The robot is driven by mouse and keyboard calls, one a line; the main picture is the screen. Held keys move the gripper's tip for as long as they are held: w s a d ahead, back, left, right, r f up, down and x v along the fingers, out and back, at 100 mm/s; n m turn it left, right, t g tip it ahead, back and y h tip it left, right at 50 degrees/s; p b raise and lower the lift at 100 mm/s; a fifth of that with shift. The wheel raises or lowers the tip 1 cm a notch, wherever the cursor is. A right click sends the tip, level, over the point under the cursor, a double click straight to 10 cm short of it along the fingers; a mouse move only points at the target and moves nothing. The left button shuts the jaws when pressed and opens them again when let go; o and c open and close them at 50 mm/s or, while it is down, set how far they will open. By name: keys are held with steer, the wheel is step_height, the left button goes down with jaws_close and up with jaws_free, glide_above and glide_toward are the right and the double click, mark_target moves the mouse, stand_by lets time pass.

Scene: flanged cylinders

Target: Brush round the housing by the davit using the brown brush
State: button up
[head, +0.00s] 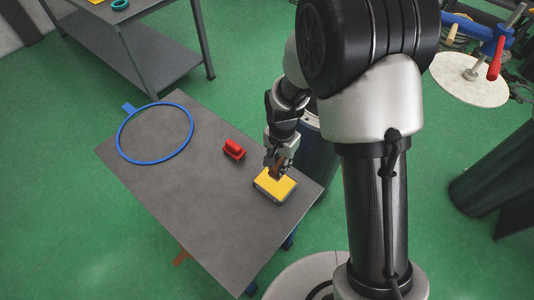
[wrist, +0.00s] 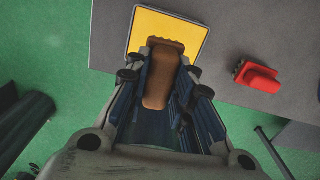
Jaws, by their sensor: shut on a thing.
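My gripper (head: 278,163) is above the right part of the grey table and shut on the brown brush (head: 277,172). In the wrist view the brush's brown handle (wrist: 160,80) lies between the fingers (wrist: 161,75), its far end over the yellow-topped block (wrist: 178,24). I cannot tell whether the brush touches that block; its bristles are hidden. A blue davit-like arm (head: 470,27) with a red handle (head: 495,58) stands at the upper right, by a pale round disc (head: 468,80). Which housing belongs to it is unclear.
The grey table (head: 205,205) holds the yellow-topped block, a red handled block (head: 234,149) and a blue ring (head: 121,140) with a tab. A shelf bench (head: 150,55) is at the upper left. Green floor lies open between.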

mark_target(276, 174)
steer(key=shift+a+r+m, duration=0.3)
steer(key=shift+a, duration=0.25)
steer(key=shift+d+f+b, duration=0.1)
steer(key=shift+f+b, duration=0.7)
steer(key=shift+f, duration=0.1)
steer(key=shift+f+b, duration=1.5)
steer(key=shift+f, duration=0.55)
steer(key=shift+f+b, duration=0.35)
steer(key=shift+f, duration=0.15)
steer(key=shift+r, duration=0.1)
steer(key=shift+r+p, duration=2.7)
steer(key=shift+r, duration=0.75)
